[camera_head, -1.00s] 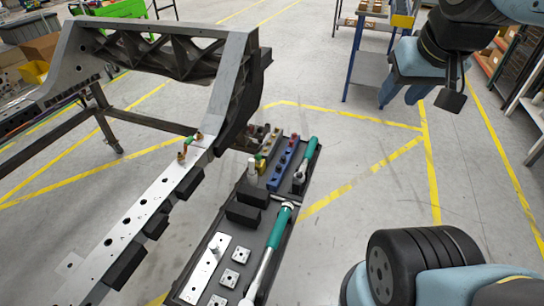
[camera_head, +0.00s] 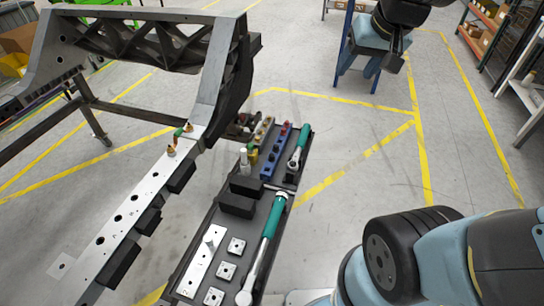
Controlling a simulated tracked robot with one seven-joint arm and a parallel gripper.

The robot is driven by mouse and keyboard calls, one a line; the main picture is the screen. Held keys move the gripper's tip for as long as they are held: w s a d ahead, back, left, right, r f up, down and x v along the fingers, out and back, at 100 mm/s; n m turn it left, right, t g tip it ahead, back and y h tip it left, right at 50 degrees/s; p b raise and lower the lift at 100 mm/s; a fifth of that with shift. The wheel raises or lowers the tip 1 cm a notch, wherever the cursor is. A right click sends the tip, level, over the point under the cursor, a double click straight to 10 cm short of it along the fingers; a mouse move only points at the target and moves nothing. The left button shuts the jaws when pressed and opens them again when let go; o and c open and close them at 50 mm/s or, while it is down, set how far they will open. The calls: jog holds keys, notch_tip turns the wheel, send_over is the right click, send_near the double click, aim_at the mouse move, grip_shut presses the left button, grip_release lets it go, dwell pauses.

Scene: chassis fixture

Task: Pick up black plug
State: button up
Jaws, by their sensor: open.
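The tray (camera_head: 207,232) stands beside the metal chassis. Near its far end is a blue holder (camera_head: 272,158) with small dark pieces and a red one in it. I cannot tell for certain which dark piece is the black plug. Two black blocks (camera_head: 238,204) lie nearer, in the middle of the tray. My gripper (camera_head: 366,68) is at the upper right, in the air, away from the tray and to its right. Its pale blue fingers are open and I see nothing between them.
The metal chassis (camera_head: 110,215) runs along the tray's left side, with a raised arch (camera_head: 215,95). Two green-handled tools (camera_head: 272,222) (camera_head: 302,138), a yellow holder (camera_head: 264,130) and metal plates (camera_head: 201,262) lie in the tray. A blue-legged table (camera_head: 345,45) stands behind.

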jog(key=w+a+f, duration=0.6)
jog(key=w+f, duration=0.2)
jog(key=w, duration=0.2)
jog(key=m+h, duration=0.1)
jog(key=h, duration=0.1)
send_over(272, 155)
jog(key=s, duration=0.2)
jog(key=shift+g, duration=0.3)
notch_tip(272, 155, down, 38)
jog(key=shift+s+r, duration=0.1)
jog(key=shift+r, duration=0.05)
jog(key=shift+x, duration=2.45)
jog(key=shift+a, duration=0.15)
grip_shut()
